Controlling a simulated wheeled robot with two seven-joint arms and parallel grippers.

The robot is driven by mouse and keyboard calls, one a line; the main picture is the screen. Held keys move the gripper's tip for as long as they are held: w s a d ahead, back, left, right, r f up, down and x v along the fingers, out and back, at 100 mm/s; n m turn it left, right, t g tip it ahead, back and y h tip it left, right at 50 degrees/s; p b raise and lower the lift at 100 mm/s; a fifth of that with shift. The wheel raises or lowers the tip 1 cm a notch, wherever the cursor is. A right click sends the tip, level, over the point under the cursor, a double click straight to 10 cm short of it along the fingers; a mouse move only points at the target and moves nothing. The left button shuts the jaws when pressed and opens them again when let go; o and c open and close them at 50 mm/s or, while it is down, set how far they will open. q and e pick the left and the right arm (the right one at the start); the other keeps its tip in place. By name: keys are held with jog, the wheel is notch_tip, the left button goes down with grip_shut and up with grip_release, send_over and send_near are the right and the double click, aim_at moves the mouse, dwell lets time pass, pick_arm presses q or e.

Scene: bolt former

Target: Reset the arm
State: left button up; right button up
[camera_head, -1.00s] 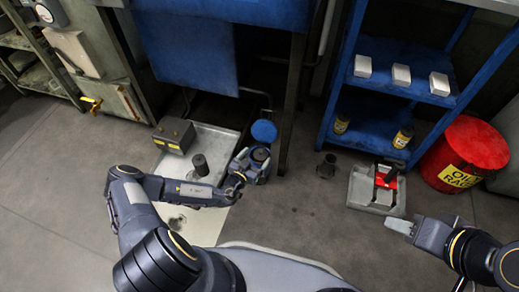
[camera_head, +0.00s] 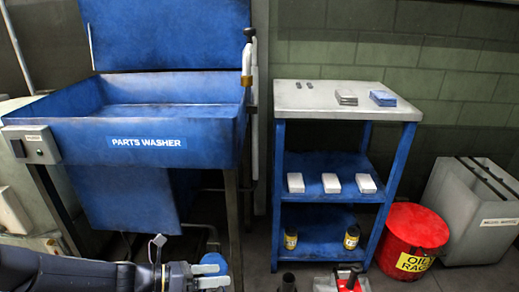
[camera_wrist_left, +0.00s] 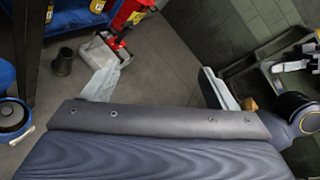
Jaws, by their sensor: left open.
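My left gripper (camera_head: 212,275) is at the bottom of the head view, in front of the parts washer. Its pale fingers are spread and nothing is between them. In the left wrist view my left gripper (camera_wrist_left: 160,87) shows two separated fingers with bare floor beyond. The dark left forearm (camera_head: 60,273) comes in from the lower left of the head view. My right gripper cannot be made out in either view.
The blue parts washer (camera_head: 205,145) stands at left. A blue shelf cart (camera_head: 280,165) holds white boxes and yellow-black bottles. A red oily-rags can (camera_head: 412,225) and a grey bin (camera_head: 455,215) stand at right. A red-handled tool (camera_head: 347,281) shows at the bottom.

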pick_arm(q)
jog(key=s+a+r+m+y, duration=0.3)
jog(key=s+m, duration=0.4)
jog(key=m, duration=0.2)
jog(key=s+a+r+m+t+y, duration=0.1)
jog(key=s+a+r+m+y, duration=0.25)
jog(key=s+m, duration=0.45)
jog(key=s+a+r+m+y, duration=0.25)
jog(key=s+m+y, duration=0.2)
jog(key=m, duration=0.55)
notch_tip(320, 180, up, 34)
jog(key=p, duration=3.5)
jog(key=shift+s+h, duration=0.3)
jog(key=shift+s, duration=0.1)
